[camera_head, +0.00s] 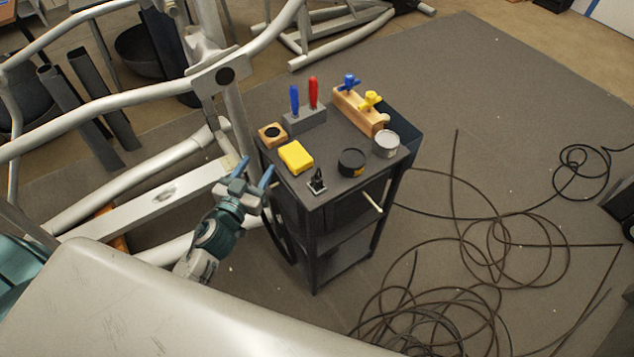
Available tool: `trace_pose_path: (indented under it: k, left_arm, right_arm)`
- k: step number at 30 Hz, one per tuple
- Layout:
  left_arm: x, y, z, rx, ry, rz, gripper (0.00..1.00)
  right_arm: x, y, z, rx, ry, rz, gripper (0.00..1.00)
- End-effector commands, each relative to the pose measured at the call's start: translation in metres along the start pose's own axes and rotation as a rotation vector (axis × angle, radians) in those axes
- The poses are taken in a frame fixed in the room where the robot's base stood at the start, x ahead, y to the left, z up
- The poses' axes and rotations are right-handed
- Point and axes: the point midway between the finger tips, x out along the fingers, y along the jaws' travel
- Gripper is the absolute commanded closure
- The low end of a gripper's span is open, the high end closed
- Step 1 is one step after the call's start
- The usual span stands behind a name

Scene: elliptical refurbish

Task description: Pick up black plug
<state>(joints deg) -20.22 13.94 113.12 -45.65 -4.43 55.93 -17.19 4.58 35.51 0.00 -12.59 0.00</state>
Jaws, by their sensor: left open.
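A small black plug (317,183) sits near the front left edge of the dark cart's top (332,141), beside a yellow box and a round black tin. My left gripper (255,171) has blue fingers spread apart, with nothing between them. It is left of the cart, apart from the plug, with its fingers pointing up and away in the picture. My right gripper is out of view.
The cart top also holds a yellow box (296,157), black tin (352,162), grey tin (386,144), wooden ring block (272,135), screwdriver holder (304,121) and wooden clamp block (358,109). A silver tubular frame (125,98) stands left. Cables (490,250) lie right.

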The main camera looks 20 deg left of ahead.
Motion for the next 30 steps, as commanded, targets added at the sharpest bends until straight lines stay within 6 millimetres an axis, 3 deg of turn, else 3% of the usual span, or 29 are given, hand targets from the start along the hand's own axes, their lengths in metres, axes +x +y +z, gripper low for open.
trace_pose_path:
  k: [6, 12, 30]
  left_arm:
    - [0.011, 0.047, 0.020, -0.017, 0.073, 0.386, 0.49]
    - [0.004, 0.070, 0.041, -0.040, 0.028, 0.593, 0.49]
    - [0.051, 0.114, 0.044, -0.048, 0.016, 0.633, 0.49]
  right_arm:
    - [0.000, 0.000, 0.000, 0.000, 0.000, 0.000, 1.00]
    - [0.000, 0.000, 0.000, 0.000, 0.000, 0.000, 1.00]
    - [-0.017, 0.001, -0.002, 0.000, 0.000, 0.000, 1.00]
